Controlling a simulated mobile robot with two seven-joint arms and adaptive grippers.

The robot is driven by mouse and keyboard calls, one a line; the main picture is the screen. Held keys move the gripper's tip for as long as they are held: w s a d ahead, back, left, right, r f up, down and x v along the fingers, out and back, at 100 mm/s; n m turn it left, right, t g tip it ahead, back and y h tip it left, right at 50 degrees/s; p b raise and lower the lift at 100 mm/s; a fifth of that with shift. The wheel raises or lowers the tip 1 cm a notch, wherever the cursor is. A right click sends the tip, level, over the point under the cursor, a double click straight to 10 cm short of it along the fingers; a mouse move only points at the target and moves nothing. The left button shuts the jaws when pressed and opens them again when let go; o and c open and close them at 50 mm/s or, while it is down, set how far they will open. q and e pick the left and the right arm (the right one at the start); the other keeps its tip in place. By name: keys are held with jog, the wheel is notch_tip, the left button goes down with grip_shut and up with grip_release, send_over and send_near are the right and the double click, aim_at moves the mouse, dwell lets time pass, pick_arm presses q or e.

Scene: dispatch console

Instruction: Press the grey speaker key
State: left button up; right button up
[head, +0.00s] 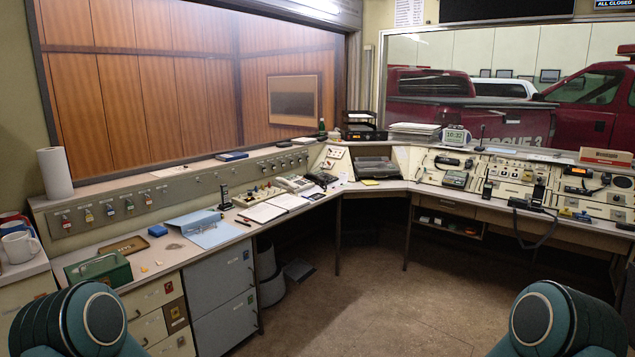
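I cannot single out the grey speaker key at this distance. The long dispatch console runs along the left wall and round the corner to the right. Its right part carries cream control panels (508,173) with small keys and dials too small to read. A small panel with coloured keys (259,195) lies on the left desk beside a telephone (295,184). Another small panel (335,153) stands at the corner. Neither of my grippers is in view; only parts of my arms show at the bottom left and bottom right.
A green metal box (99,270), a blue folder (212,236) and open notebooks (262,212) lie on the left desk. A paper towel roll (54,174) and mugs (20,247) stand at far left. The middle floor (370,295) is clear.

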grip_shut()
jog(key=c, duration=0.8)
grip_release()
